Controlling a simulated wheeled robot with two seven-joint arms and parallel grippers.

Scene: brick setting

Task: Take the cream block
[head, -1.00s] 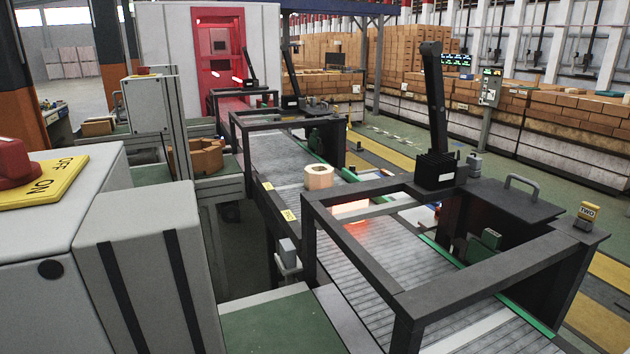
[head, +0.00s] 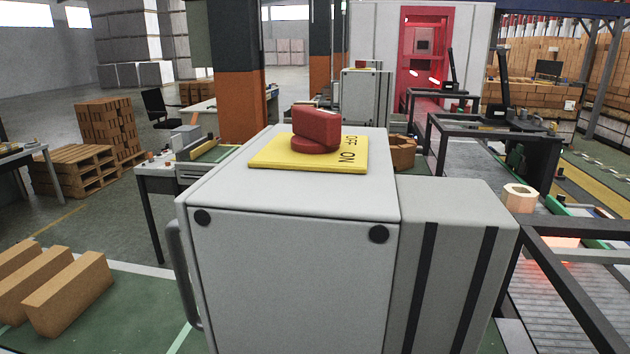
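A cream block (head: 519,198) with an octagonal outline and a hole in its top sits on the roller conveyor (head: 545,305) at the right of the head view. It stands just beyond the dark frame that spans the conveyor, near a glowing orange-red patch. Neither of my grippers shows in the head view, and nothing is seen touching the block.
A grey cabinet (head: 290,260) with a red switch (head: 316,128) on a yellow plate fills the middle. A dark frame (head: 570,228) crosses the conveyor at right. Tan bricks (head: 68,295) lie on a green surface at lower left. Stacked bricks on pallets (head: 78,172) stand behind.

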